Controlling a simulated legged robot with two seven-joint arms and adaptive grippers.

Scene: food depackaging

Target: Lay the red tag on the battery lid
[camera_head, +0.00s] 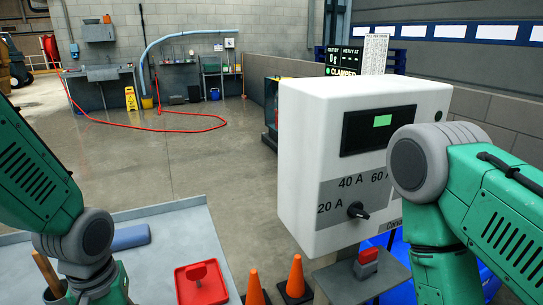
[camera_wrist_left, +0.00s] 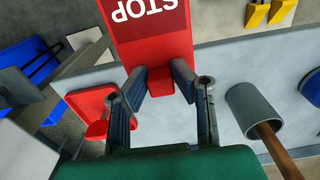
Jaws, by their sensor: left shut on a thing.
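The red tag (camera_wrist_left: 152,35), with white STOP lettering, is in the left wrist view. My left gripper (camera_wrist_left: 160,85) is shut on its small red grip block, and the tag is held above the pale table. I cannot tell for sure which thing is the battery lid. My left gripper is below the head view's edge. My right arm shows at the right, its gripper out of view.
A white charger box (camera_head: 361,115) with a dial stands right of the table. A grey stand with a red-and-grey block (camera_head: 367,262) is below it. Orange cones (camera_head: 296,275) stand near the table. A cup with a wooden handle (camera_wrist_left: 252,112) and a blue block (camera_head: 130,237) are on the table.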

